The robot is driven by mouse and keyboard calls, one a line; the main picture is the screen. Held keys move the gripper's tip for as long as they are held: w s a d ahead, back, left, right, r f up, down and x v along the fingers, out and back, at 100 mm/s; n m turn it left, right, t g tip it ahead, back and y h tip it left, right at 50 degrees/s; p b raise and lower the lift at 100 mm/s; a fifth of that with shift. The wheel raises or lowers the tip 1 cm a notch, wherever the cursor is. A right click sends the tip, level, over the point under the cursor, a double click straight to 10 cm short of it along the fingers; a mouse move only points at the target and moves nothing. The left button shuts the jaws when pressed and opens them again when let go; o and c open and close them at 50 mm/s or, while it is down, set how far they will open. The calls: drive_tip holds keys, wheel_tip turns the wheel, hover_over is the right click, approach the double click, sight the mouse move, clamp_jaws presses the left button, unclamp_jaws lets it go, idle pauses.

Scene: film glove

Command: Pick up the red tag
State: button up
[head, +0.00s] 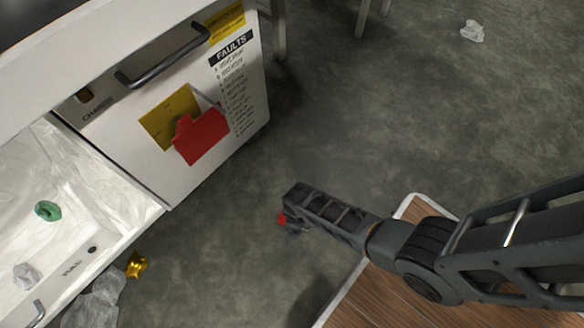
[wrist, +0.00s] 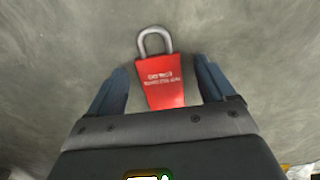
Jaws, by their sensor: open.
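A red tag-like piece (wrist: 165,92) with pale lettering and a grey metal shackle, like a padlock, shows in the wrist view. It lies between the two blue-grey fingers of my gripper (wrist: 161,80), with the shackle beyond the fingertips. The fingers are open, with a gap visible at least on the right side. In the head view, only a small red bit (head: 282,218) shows beside my gripper (head: 292,225), low over the grey floor. Its lower part is hidden by my gripper. A larger red card (head: 201,137) is on the white cabinet front, overlapping a yellow sheet.
The white cabinet (head: 180,180) has a dark handle and a "FAULTS" list (head: 236,85). An open white drawer (head: 110,215) holds a green item (head: 47,211). A gold object (head: 136,264) and crumpled plastic (head: 95,297) lie near it. A wood-topped surface (head: 390,290) is at lower right.

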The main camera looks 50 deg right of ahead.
drive_tip(key=shift+c, duration=0.5)
drive_tip(key=c, duration=1.1)
drive_tip(key=shift+r+p, duration=0.45)
drive_tip(key=shift+r, duration=0.1)
wheel_tip(320, 180, up, 4)
drive_tip(key=p, duration=0.3)
drive_tip(key=shift+f, duration=0.1)
drive_tip(key=s+d+r+p, duration=0.2)
drive_tip(key=s, duration=0.1)
drive_tip(key=s+d+r+p, duration=0.2)
drive_tip(key=s, duration=0.1)
drive_tip(key=s+d+r+p, duration=0.1)
drive_tip(key=s+d+r, duration=0.1)
drive_tip(key=s, duration=0.1)
drive_tip(key=shift+s+d+r+p, duration=0.15)
drive_tip(key=shift+s+d+p, duration=0.15)
drive_tip(key=shift+p, duration=0.1)
